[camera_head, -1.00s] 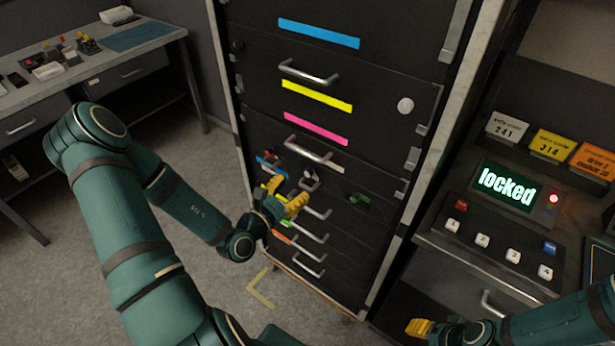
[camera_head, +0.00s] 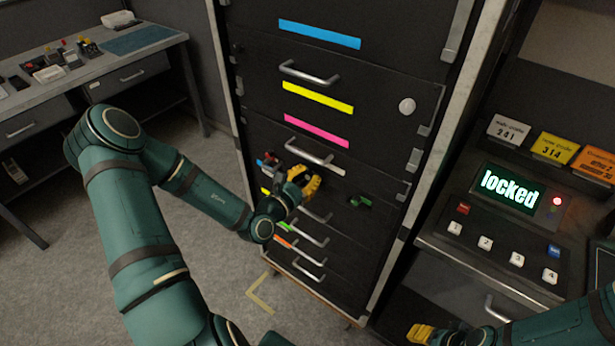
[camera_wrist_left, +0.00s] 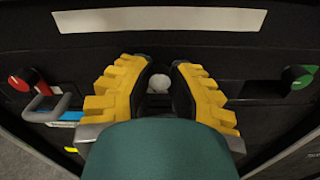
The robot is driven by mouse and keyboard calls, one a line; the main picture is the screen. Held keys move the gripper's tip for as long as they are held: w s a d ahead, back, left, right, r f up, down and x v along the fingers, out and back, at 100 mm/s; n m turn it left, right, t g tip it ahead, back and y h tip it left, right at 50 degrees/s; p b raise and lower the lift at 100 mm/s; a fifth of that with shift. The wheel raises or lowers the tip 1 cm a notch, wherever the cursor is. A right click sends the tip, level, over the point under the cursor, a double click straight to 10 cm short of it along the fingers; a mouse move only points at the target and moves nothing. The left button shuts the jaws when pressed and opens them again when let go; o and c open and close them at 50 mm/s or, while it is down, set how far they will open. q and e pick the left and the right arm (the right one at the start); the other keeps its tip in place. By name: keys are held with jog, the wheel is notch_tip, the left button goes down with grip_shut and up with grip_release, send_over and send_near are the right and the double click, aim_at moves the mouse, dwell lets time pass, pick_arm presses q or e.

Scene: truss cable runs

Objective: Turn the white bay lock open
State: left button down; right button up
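The white bay lock (camera_wrist_left: 159,83) is a small round white knob under the blank white strip (camera_wrist_left: 160,19) in the left wrist view. My left gripper (camera_wrist_left: 161,75) has its yellow fingers on either side of the lock, with a gap between them. I cannot tell whether the fingers touch it. In the head view my left gripper (camera_head: 302,182) is at the cabinet (camera_head: 385,90) front, just below the white strip (camera_head: 315,151), and hides the lock. My right gripper (camera_head: 420,331) is low at the bottom right, its fingers unclear.
A red lock (camera_wrist_left: 20,80) with a grey handle beside it is to the left, and a green lock (camera_wrist_left: 301,78) to the right. Several drawer handles lie below my left gripper. A console screen (camera_head: 510,187) reads "locked". A workbench (camera_head: 90,75) stands at the far left.

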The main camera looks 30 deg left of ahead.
dwell(0.3)
pick_arm(q)
jog(key=shift+r+n+p, duration=0.2)
jog(key=shift+n+p, duration=0.2)
jog(key=shift+p, duration=0.55)
jog(key=n+p, duration=0.3)
jog(key=p, duration=0.1)
jog(key=shift+r+p, duration=0.15)
jog(key=shift+p, duration=0.2)
jog(key=n+p, duration=0.3)
jog(key=p, duration=0.1)
jog(key=shift+w+n, duration=0.1)
jog(key=shift+n, duration=0.2)
jog(key=n+p, duration=0.2)
jog(key=shift+a+n, duration=0.1)
jog(key=shift+n, duration=0.2)
jog(key=shift+f+n+p, duration=0.2)
jog(key=shift+n+p, duration=0.15)
jog(key=shift+n, duration=0.15)
jog(key=c, duration=0.8)
grip_release()
jog(key=shift+c, duration=0.2)
jog(key=shift+f, duration=0.15)
